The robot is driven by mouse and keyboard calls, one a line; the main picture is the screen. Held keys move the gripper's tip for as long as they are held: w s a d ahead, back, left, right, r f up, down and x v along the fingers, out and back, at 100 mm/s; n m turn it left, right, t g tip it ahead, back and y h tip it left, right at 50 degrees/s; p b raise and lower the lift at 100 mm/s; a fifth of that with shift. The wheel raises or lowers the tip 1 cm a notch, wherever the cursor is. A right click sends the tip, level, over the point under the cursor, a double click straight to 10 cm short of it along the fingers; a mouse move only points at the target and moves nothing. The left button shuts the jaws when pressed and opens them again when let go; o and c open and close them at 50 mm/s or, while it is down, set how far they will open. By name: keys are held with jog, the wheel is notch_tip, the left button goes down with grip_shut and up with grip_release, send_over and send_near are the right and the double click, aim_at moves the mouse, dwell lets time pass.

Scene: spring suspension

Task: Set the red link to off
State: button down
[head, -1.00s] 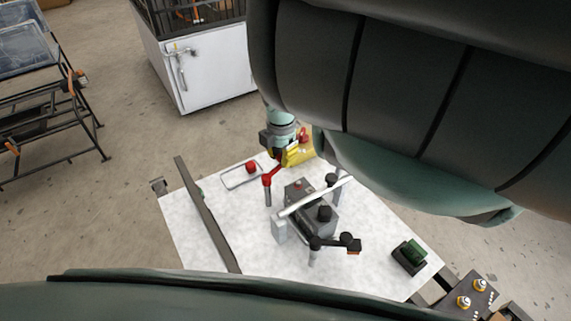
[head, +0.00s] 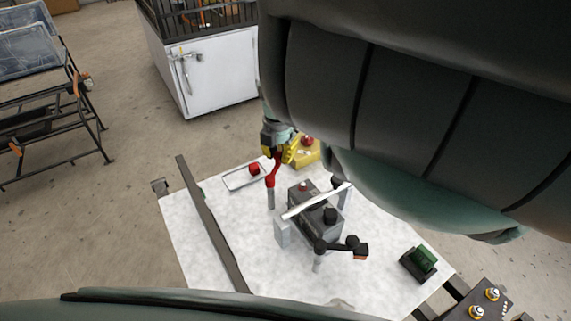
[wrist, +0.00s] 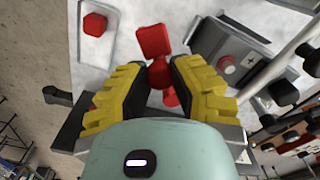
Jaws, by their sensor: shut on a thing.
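The red link (head: 273,176) is a bent red lever on top of a grey post, at the back left of the white table in the head view. It points away toward the back of the table. My gripper (head: 280,152) is at its far end. In the wrist view the red link (wrist: 155,42) runs between the two yellow-and-black fingers of my gripper (wrist: 160,72), which are shut on it. Part of the link is hidden by the fingers. I cannot read any on or off marking.
A tray with a red knob (head: 254,169) lies left of the link. A yellow box with a red button (head: 306,153) stands close to its right. A grey box (head: 327,219) with a white bar and a black lever (head: 341,247) stand in front. A green switch (head: 421,258) is at right.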

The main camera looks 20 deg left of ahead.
aim_at(280, 153)
jog(key=c, duration=0.7)
grip_release()
notch_tip(280, 153, up, 5)
jog(key=shift+w+d+f, duration=0.1)
jog(key=shift+w, duration=0.05)
jog(key=shift+r, duration=1.35)
